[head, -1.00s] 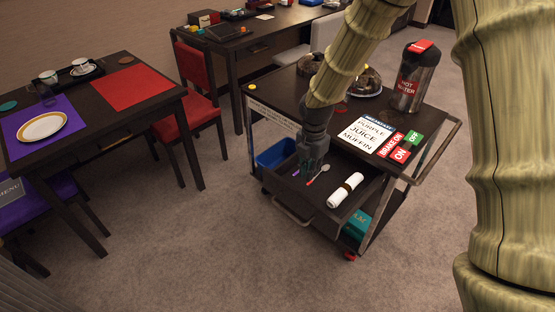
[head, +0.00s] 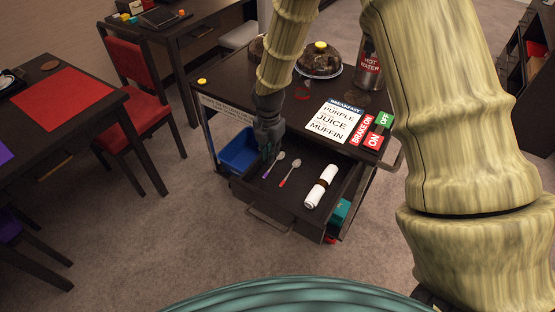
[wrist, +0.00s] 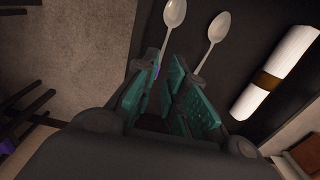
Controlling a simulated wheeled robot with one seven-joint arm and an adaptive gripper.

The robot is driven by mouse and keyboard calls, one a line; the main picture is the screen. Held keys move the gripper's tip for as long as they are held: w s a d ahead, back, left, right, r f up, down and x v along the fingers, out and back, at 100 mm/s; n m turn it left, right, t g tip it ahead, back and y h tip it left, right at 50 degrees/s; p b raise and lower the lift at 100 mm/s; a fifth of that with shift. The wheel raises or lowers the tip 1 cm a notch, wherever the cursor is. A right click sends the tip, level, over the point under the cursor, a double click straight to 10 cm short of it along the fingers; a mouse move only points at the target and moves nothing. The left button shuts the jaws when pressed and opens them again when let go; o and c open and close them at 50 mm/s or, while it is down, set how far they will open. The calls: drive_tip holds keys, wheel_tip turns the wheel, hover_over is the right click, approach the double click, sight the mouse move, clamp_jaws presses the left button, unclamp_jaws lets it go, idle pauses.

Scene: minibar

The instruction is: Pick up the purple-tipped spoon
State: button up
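Two spoons lie in the open drawer of the cart. The purple-tipped spoon (head: 273,165) is the left one, its bowl toward the cart's back. The red-tipped spoon (head: 289,173) lies to its right. My gripper (head: 267,160) points down into the drawer, at the left side of the purple-tipped spoon. In the wrist view the purple-tipped spoon's bowl (wrist: 174,13) shows beyond the fingertips, and its handle runs down to the gap between the teal finger pads (wrist: 160,82). The fingers look apart. The handle's lower end is hidden. The second spoon (wrist: 217,28) is right of the fingers.
A rolled white napkin with a brown band (head: 321,186) lies in the drawer's right part. A blue bin (head: 238,152) is left of the drawer. The drawer walls stand close around.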

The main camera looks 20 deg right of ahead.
sight(271, 167)
drive_tip(key=shift+w+d+f, duration=0.1)
drive_tip(key=shift+w+f, duration=0.25)
drive_tip(key=shift+f, duration=0.4)
drive_tip(key=shift+s+f, duration=0.35)
drive_tip(key=shift+f, duration=0.2)
drive_tip(key=shift+f+p, duration=0.45)
drive_tip(key=shift+f, duration=1.25)
drive_tip(key=shift+w, duration=0.1)
clamp_jaws()
